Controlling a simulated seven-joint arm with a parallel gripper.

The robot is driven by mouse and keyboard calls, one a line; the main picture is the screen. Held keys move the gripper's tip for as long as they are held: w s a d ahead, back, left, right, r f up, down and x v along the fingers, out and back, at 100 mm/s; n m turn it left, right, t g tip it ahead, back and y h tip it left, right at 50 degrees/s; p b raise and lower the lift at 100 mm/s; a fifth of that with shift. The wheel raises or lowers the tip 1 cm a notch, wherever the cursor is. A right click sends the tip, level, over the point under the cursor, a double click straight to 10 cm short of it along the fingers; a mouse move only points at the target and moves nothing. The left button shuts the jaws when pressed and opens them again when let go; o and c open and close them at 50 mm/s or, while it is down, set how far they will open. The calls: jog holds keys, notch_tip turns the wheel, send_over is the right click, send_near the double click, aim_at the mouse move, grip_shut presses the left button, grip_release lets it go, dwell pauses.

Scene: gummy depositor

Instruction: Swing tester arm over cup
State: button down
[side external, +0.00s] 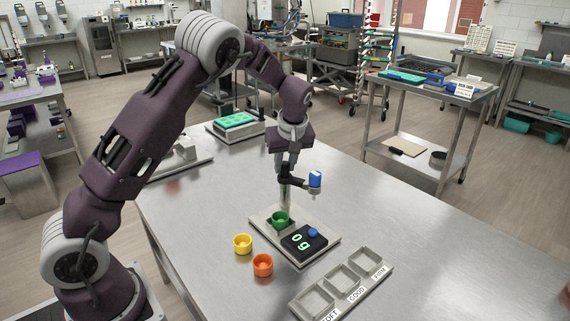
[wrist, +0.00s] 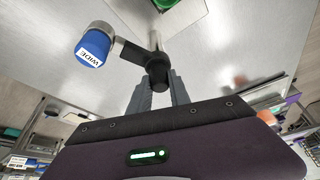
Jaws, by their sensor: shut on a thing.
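The tester arm (side external: 298,182) is a dark bar on top of a metal post (side external: 287,197). A blue probe (side external: 315,179) at its right end is lettered WIDE in the wrist view (wrist: 92,48). My gripper (side external: 284,172) is shut on the black part of the arm near the post; in the wrist view its fingers (wrist: 158,92) flank a black round knob (wrist: 157,73). The green cup (side external: 280,220) stands upright on the tester's base plate (side external: 262,231). The probe hangs out to the right of the cup, not above it. A green piece shows at the wrist view's top edge (wrist: 165,4).
A black display (side external: 300,243) with green digits and a blue knob is on the base plate. Yellow (side external: 243,244) and orange (side external: 263,265) cups stand front left. A tray (side external: 342,283) of three labelled compartments lies front right. The table (side external: 400,225) to the right is clear.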

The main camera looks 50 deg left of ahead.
jog(key=m+t+h, duration=0.1)
jog(key=m, duration=0.2)
jog(key=m+t, duration=0.1)
jog(key=m, duration=0.2)
jog(key=shift+a+m+h, duration=0.1)
jog(key=shift+m+h, duration=0.3)
jog(key=m+h, duration=0.1)
jog(key=m, duration=0.2)
jog(key=shift+t, duration=0.3)
jog(key=shift+m+h, duration=0.7)
jog(key=shift+m, duration=1.4)
jog(key=c, duration=1.2)
grip_release()
jog(key=shift+s+r, duration=0.1)
